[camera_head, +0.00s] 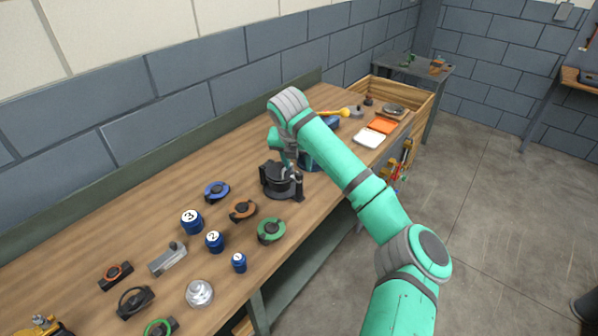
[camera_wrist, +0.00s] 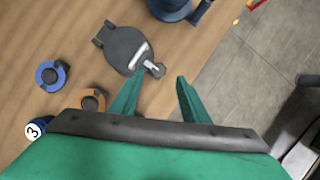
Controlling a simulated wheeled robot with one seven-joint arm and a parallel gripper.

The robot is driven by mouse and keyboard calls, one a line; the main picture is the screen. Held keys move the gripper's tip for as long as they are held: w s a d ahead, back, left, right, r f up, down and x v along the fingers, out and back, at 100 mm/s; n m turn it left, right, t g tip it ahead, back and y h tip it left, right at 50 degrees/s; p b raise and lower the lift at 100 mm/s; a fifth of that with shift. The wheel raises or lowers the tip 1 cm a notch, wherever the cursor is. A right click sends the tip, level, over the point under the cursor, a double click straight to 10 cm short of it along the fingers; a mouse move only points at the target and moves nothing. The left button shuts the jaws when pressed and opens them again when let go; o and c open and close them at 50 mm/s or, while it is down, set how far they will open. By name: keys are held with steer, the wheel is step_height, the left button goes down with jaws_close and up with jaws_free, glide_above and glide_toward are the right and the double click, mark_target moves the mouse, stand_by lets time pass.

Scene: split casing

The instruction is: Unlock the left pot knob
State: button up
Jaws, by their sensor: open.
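A dark round pot (camera_head: 281,184) stands on the wooden bench, partly behind my gripper in the head view. It shows from above in the wrist view (camera_wrist: 124,44), with a pale bar on its top. One small clamp or knob with a light tip (camera_wrist: 155,69) sticks out on its lower right side. A dark lug (camera_wrist: 98,42) sits on its left side. I cannot tell which is the left knob. My gripper (camera_wrist: 160,78) is open and empty. In the picture, its fingertips lie either side of the light-tipped knob; contact cannot be told.
Blue (camera_head: 216,191), orange (camera_head: 243,210) and green (camera_head: 271,231) ring parts lie left and in front of the pot. Several numbered blue weights (camera_head: 192,222) stand nearby. A blue device (camera_head: 318,158) is close on the right, with white (camera_head: 368,138) and orange trays beyond.

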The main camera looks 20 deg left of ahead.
mark_target(299, 174)
steer(key=x, duration=0.4)
steer(key=shift+a+f, duration=0.1)
steer(key=shift+w+f, duration=0.25)
steer(key=shift+f, duration=0.35)
steer(key=shift+s+a, duration=0.15)
steer(key=shift+c, duration=0.4)
steer(key=c, duration=1)
